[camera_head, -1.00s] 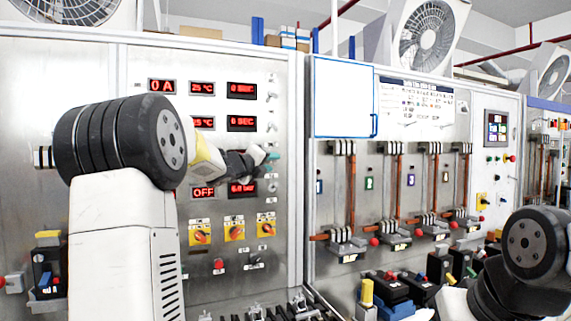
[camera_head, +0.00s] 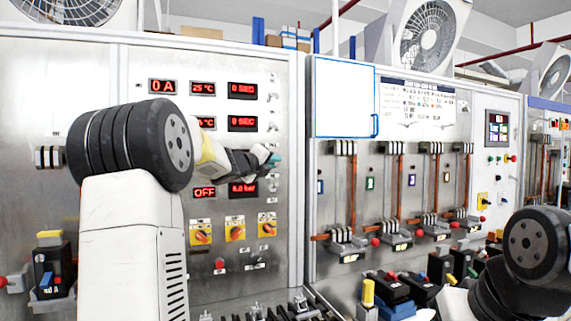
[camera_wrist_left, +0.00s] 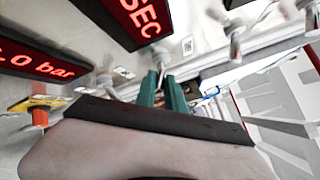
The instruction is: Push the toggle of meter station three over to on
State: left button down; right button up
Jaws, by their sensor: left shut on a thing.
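My left gripper (camera_head: 273,161) is at the right edge of the meter panel, beside the column of small metal toggles. In the left wrist view its two teal fingers (camera_wrist_left: 164,90) are close together at a metal toggle (camera_wrist_left: 160,58) and appear shut on its lever. The toggle's base shows just beyond the fingertips; its tip is hidden between them. Another toggle (camera_wrist_left: 105,78) stands to the left and one (camera_wrist_left: 235,35) to the upper right. I cannot read which station is which. My right gripper is not in view.
Red displays (camera_head: 242,123) fill the panel left of the toggles; my arm hides some of them. Yellow rotary switches (camera_head: 235,232) sit below. A framed post (camera_head: 297,190) edges the panel on the right. Breakers (camera_head: 392,288) crowd the lower right.

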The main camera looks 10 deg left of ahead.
pick_arm(q)
jog(key=shift+w+a+r+n+g+h, duration=0.1)
jog(key=shift+r+n+g, duration=0.45)
jog(key=shift+n+g, duration=0.5)
jog(key=shift+w+a+r+n+g+h, duration=0.1)
jog(key=shift+r+n+g, duration=0.5)
jog(key=shift+n+g, duration=0.45)
jog(key=shift+a+r+n+g+h, duration=0.1)
jog(key=shift+r+n+g, duration=0.45)
jog(key=shift+n+g, duration=0.45)
jog(key=shift+d+r, duration=0.1)
jog(key=c, duration=1.5)
grip_release()
jog(key=shift+o, duration=0.2)
jog(key=shift+v, duration=3.9)
jog(key=shift+r, duration=0.1)
